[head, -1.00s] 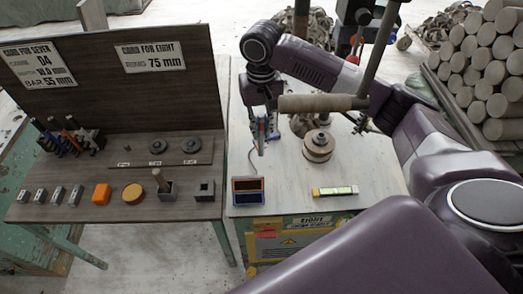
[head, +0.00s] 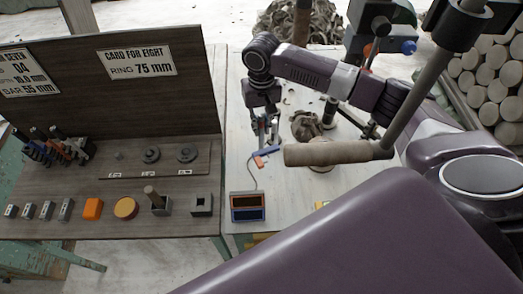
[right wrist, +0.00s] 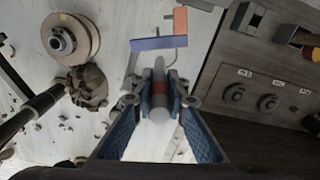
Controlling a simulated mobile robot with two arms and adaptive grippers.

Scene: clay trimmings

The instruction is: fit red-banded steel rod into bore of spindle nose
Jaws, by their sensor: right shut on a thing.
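My right gripper (head: 264,130) is above the left part of the pale bench. In the right wrist view, the gripper (right wrist: 165,97) is shut on the steel rod (right wrist: 159,72), whose red band shows between the blue finger pads. The rod's rounded near end points toward the wrist camera. A round tan disc with a steel hub (right wrist: 61,40), perhaps the spindle nose, lies at the upper left of that view, apart from the rod. In the head view, the disc (head: 319,166) is mostly hidden behind a wooden handle. My left gripper is not in view.
The wooden handle (head: 330,152) on a grey bar crosses above the bench. A blue bar (right wrist: 158,43) and orange block (right wrist: 180,20) are near the rod. A readout box (head: 248,206) stands in front. The dark board at left holds blocks and rings. Clay trimmings (head: 306,126) lie beside the disc.

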